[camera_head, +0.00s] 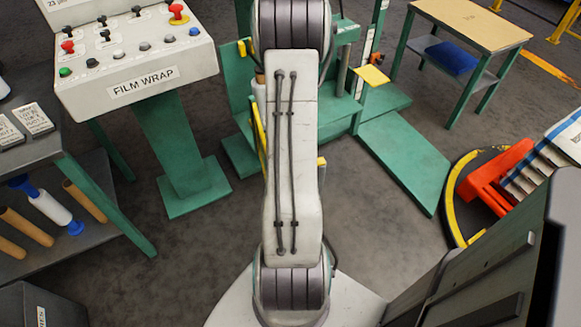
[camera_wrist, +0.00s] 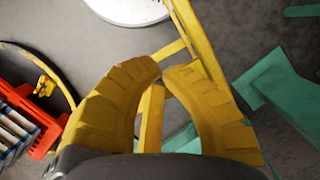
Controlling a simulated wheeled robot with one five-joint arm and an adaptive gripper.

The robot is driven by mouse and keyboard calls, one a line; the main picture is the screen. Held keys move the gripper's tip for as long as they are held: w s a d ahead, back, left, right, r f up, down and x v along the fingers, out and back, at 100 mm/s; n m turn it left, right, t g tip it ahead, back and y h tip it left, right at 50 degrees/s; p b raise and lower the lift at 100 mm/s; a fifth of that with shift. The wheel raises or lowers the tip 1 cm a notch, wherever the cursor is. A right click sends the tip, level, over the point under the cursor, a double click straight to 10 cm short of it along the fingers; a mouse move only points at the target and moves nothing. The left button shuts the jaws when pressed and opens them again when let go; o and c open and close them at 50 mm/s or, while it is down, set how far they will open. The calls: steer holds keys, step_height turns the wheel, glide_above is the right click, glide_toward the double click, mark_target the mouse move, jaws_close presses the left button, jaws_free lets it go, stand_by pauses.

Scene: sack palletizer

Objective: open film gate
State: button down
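The film gate (camera_wrist: 181,17) is a yellow frame of slim bars. In the wrist view one bar slants past my fingertips and another (camera_wrist: 149,125) shows between my fingers. My gripper (camera_wrist: 163,70) has two curved yellow fingers with their tips almost together, over the gate's bars. I see no bar clearly clamped between the tips. In the head view my arm hides my gripper and most of the gate; a slanting yellow piece (camera_head: 261,140) shows at the arm's left side.
The FILM WRAP control panel (camera_head: 136,65) stands at upper left, above a bench (camera_head: 105,205) with film rolls. A green machine frame (camera_head: 240,95) with a ramp (camera_head: 405,155) is behind my arm. A red unit (camera_head: 497,172) sits on a yellow-rimmed turntable. A side table (camera_head: 472,25) stands upper right.

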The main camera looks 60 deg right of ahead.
stand_by(0.4)
step_height(320, 180, up, 10)
steer(key=s+d+p, duration=0.1)
steer(key=d+p, duration=0.1)
steer(key=p, duration=0.6)
steer(key=shift+s+f, duration=0.15)
steer(key=shift+s, duration=0.15)
steer(key=shift+a, duration=0.1)
steer(key=s+a+y, duration=0.1)
steer(key=s+a, duration=0.2)
steer(key=a, duration=0.1)
steer(key=w+a+r+n+t+h, duration=0.1)
steer(key=a+r+n+t, duration=0.1)
steer(key=a+r+n, duration=0.3)
steer(key=w+a+r+n+t+h, duration=0.1)
steer(key=a+r+n, duration=0.5)
steer(key=a+r, duration=0.6)
steer(key=a+t+h+p, duration=0.1)
steer(key=a+t, duration=0.1)
steer(key=a, duration=0.3)
